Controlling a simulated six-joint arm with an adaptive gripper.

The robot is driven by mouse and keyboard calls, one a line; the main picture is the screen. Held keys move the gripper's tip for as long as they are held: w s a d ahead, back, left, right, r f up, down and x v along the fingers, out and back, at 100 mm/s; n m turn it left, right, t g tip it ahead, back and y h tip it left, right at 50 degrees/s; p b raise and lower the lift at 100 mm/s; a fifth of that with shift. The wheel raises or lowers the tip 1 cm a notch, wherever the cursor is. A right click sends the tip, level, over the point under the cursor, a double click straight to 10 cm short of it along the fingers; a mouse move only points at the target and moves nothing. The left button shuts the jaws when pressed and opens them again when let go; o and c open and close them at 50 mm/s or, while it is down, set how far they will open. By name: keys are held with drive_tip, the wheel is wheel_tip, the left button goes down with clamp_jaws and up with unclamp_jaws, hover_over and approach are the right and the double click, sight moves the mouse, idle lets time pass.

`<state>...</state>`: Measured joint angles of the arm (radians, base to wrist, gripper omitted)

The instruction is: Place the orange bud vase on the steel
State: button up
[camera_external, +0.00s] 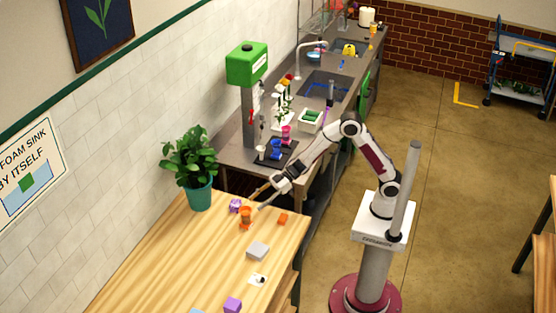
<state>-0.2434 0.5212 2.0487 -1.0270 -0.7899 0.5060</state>
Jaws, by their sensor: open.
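The orange bud vase (245,213) stands on the wooden table (170,255), near its far end and close to a purple item. My gripper (261,199) is open, just right of the vase and above the table's far edge. The gap between gripper and vase is too small in the picture to judge exactly. The steel counter (232,160) begins beyond the wooden table and runs back along the tiled wall. Pink and blue vases (276,150) stand on a dark mat at its near end.
A potted plant (200,195) stands left of the orange vase. A small orange block (283,218), a grey block (258,250) and a purple block (232,305) lie on the table. A green-topped machine (246,65) and a white tray (309,121) stand on the counter.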

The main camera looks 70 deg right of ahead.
drive_tip(key=s+d+r+m+t+h, duration=0.1)
drive_tip(key=s+d+r+m+h, duration=0.2)
drive_tip(key=d, duration=0.5)
drive_tip(key=s+d+r+m+t+h, duration=0.1)
drive_tip(key=d+r+m+h, duration=0.1)
drive_tip(key=d+r+h, duration=0.5)
drive_tip(key=s+d+r+m+t, duration=0.1)
drive_tip(key=s+d+r+m, duration=0.15)
drive_tip(key=d, duration=0.75)
drive_tip(key=s+d+f+m+g, duration=0.1)
drive_tip(key=s+d+m+g, duration=0.1)
drive_tip(key=s, duration=1.2)
drive_tip(key=s+d+f+m+g+h, duration=0.1)
drive_tip(key=s+d+m+g, duration=0.1)
drive_tip(key=s, duration=1.2)
drive_tip(key=shift+d+f+g, duration=0.15)
drive_tip(key=shift+d+g, duration=0.35)
drive_tip(key=shift+d, duration=0.4)
drive_tip(key=shift+o, duration=0.6)
